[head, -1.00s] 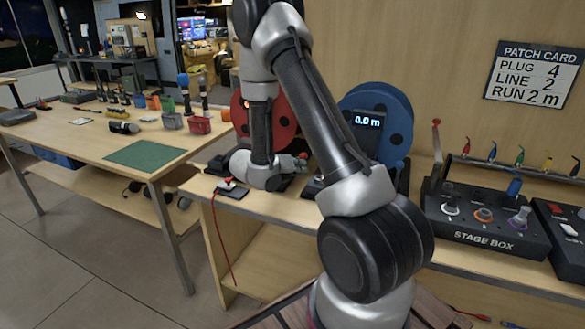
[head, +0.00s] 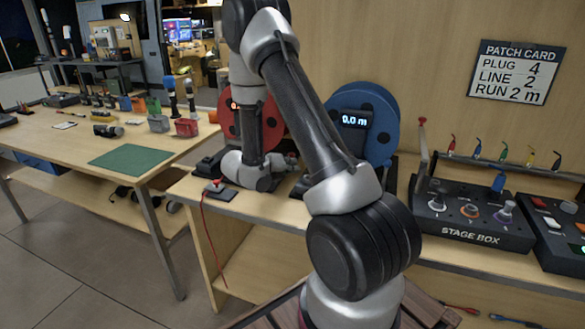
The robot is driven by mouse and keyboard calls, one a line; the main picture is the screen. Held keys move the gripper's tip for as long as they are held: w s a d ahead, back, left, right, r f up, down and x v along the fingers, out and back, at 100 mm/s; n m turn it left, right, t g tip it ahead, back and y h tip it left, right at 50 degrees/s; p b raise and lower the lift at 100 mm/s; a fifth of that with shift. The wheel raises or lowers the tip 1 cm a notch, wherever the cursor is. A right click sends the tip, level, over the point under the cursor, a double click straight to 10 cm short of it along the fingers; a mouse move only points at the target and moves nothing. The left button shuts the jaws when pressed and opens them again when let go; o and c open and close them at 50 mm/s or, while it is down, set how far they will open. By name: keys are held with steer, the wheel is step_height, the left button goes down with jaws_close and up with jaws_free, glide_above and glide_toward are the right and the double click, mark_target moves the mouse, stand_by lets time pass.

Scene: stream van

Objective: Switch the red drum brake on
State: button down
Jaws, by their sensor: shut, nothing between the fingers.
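The red drum (head: 272,124) stands on the wooden bench, partly covered by my forearm. A small orange light (head: 235,105) shows at its upper left edge. I cannot make out its brake control or the brake's state. A black plate with a red-topped control (head: 215,187) lies on the bench in front of the drum, and a red cable hangs from it. My gripper (head: 288,161) is low in front of the red drum, at its lower right. It is shut and empty, small and partly hidden by my arm. I cannot tell whether it touches anything.
The blue drum (head: 384,136) with a "0.0 m" display (head: 354,120) stands just right of the red one. A stage box (head: 470,215) with knobs and an upright red-tipped lever is further right. The left table (head: 75,141) holds a green mat (head: 130,159) and several devices.

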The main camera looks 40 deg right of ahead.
steer(key=shift+r, duration=0.1)
steer(key=w+a+r+n+g+h, duration=0.1)
steer(key=w+a+r+n+h, duration=0.2)
steer(key=w+r+n+h, duration=0.1)
steer(key=shift+w+a+r+n+g, duration=0.45)
steer(key=shift+w+n, duration=0.25)
steer(key=shift+n, duration=0.2)
steer(key=shift+w, duration=0.1)
stand_by(0.5)
